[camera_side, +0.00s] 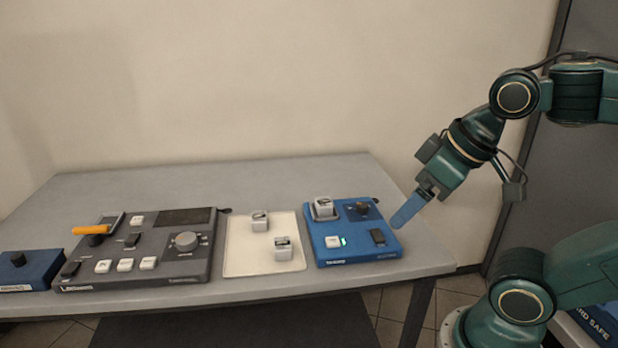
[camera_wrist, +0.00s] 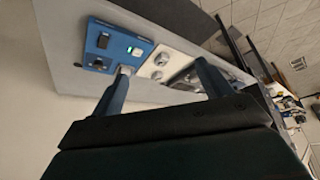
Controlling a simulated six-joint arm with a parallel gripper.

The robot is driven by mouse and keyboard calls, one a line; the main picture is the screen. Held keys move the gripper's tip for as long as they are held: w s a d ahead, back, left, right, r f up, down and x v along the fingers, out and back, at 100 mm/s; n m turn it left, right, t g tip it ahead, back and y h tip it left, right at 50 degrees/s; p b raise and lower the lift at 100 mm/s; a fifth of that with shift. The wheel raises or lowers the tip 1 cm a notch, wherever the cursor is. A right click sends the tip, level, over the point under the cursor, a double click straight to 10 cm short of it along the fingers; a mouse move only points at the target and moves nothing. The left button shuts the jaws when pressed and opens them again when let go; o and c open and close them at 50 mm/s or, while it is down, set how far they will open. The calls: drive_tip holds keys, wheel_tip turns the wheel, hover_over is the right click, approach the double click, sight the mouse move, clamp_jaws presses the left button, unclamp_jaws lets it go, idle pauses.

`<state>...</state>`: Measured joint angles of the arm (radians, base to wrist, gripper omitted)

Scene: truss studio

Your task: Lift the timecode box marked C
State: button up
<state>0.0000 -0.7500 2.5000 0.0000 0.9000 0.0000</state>
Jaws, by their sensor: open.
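Three small grey-white boxes show in the side view; the marks on them are too small to read, so I cannot tell which is C. One box (camera_side: 323,206) sits in a holder on the blue console (camera_side: 345,253). Two more, a rear box (camera_side: 260,221) and a front box (camera_side: 283,249), stand apart on the cream mat (camera_side: 240,262). My gripper (camera_side: 407,212) is open and empty, above and right of the blue console's right edge. In the wrist view its two fingers (camera_wrist: 162,68) are spread, with the blue console (camera_wrist: 113,44) and mat (camera_wrist: 184,46) beyond.
A dark grey control panel (camera_side: 170,276) with a knob, white buttons and an orange-handled lever stands left of the mat. A smaller blue box (camera_side: 35,270) is at the far left. The grey table (camera_side: 275,180) is clear along the back; its right edge is near the blue console.

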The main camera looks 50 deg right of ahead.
drive_tip(key=n+g+y, duration=0.2)
drive_tip(key=n+g, duration=0.1)
drive_tip(key=n, duration=0.6)
hover_over(324, 201)
drive_tip(key=s+d, duration=0.1)
drive_tip(key=shift+s+d+f, duration=0.1)
drive_tip(key=shift+s+f, duration=0.05)
drive_tip(key=shift+f, duration=7.35)
drive_tip(key=shift+x, duration=2.6)
drive_tip(key=shift+s, duration=0.15)
